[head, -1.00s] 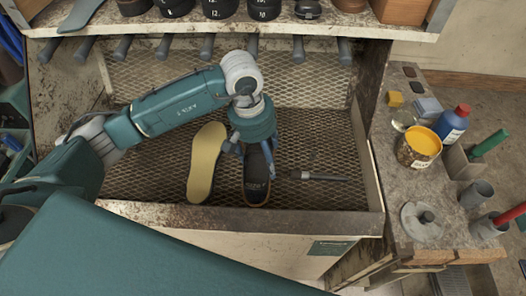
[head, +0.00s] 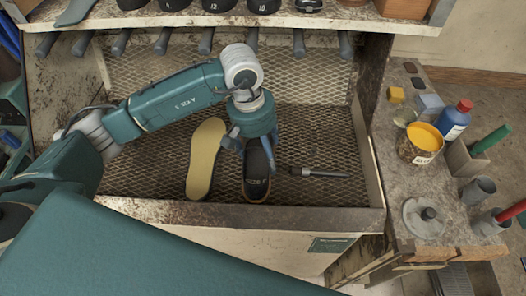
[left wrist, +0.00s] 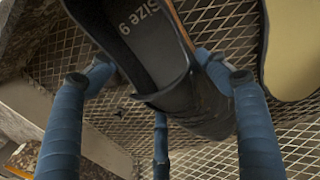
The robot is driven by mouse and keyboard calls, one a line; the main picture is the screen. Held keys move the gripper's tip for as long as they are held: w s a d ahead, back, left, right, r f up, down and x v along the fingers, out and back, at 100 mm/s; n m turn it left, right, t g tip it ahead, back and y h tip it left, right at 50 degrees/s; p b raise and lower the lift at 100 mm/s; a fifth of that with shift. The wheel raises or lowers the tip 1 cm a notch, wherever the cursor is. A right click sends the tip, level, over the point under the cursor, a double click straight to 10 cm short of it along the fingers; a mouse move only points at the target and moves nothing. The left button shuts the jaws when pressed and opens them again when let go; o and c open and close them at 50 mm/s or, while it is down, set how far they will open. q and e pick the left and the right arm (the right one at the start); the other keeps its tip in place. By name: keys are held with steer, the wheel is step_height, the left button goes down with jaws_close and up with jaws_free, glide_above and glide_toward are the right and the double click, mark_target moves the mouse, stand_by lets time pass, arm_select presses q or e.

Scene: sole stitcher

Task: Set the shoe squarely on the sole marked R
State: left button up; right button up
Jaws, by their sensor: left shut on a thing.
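A black shoe (head: 256,178) lies lengthwise in the mesh-floored tray (head: 325,150). Its inside reads "Size 9" in the left wrist view (left wrist: 150,45). My left gripper (head: 252,143) comes down from above and is shut on its far end; the fingers also show around it in the left wrist view (left wrist: 165,85). A tan rim shows under the shoe; I cannot tell if it is the shoe's own edge or a sole beneath. A pale yellow sole (head: 205,158) lies just left, apart from the shoe. I see no R mark. My right gripper is not in view.
A dark tool (head: 318,172) lies right of the shoe. The tray's front edge (head: 230,213) is raised. A shelf (head: 345,18) overhangs the back.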

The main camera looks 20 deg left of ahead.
arm_select(q)
steer(key=shift+f+b, duration=0.3)
steer(key=shift+b, duration=0.95)
stand_by(1.8)
steer(key=o, duration=1.6)
steer(key=r, duration=0.4)
steer(key=a+r, duration=0.1)
steer(key=r, duration=0.7)
steer(key=shift+s+a, duration=0.25)
steer(key=shift+a, duration=0.15)
